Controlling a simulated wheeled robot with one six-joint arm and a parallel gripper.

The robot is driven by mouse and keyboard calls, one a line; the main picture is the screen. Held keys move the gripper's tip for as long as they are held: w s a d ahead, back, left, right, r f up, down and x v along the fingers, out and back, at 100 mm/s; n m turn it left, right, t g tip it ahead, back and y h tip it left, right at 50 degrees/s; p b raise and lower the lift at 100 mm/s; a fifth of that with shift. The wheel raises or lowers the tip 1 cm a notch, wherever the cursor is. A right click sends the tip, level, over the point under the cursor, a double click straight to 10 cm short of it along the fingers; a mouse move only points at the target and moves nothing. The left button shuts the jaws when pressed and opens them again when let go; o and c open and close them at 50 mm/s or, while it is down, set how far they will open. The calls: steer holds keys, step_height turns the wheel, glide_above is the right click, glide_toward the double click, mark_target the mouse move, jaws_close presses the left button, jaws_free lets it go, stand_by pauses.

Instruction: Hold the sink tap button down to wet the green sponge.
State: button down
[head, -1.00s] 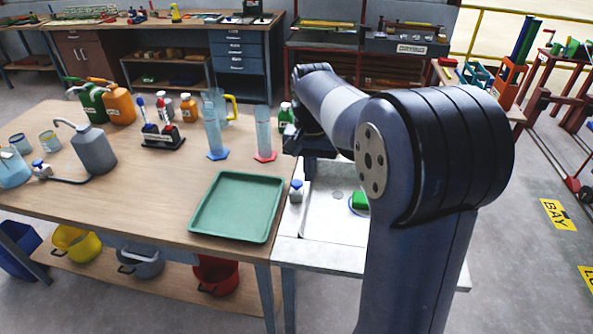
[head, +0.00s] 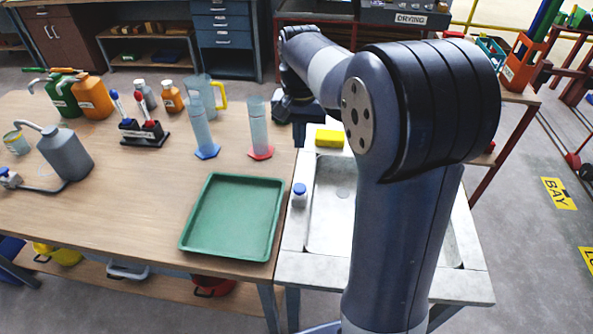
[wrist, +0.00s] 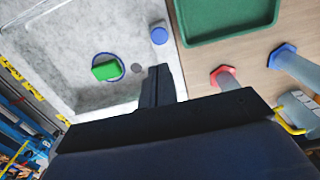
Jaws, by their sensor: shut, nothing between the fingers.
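The green sponge (wrist: 106,69) lies in the pale sink (wrist: 68,45) on a round blue-rimmed spot in the wrist view. In the head view my own arm hides it. A small pale post with a round blue top (head: 300,192), which looks like the tap button, stands at the left edge of the sink. Its blue top (wrist: 159,35) also shows in the wrist view. My gripper (wrist: 158,76) is shut and empty. In the wrist view its fingertips appear between the blue top and the sponge; their height above the sink is unclear.
A green tray (head: 232,218) lies on the wooden bench left of the sink. Measuring cylinders with a blue base (head: 202,135) and a red base (head: 259,130) stand near my wrist. A yellow block (head: 329,138) sits at the sink's far edge.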

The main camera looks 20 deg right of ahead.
mark_target(299, 187)
step_height(299, 187, down, 14)
steer(key=shift+f+p, duration=0.1)
steer(key=shift+p, duration=0.65)
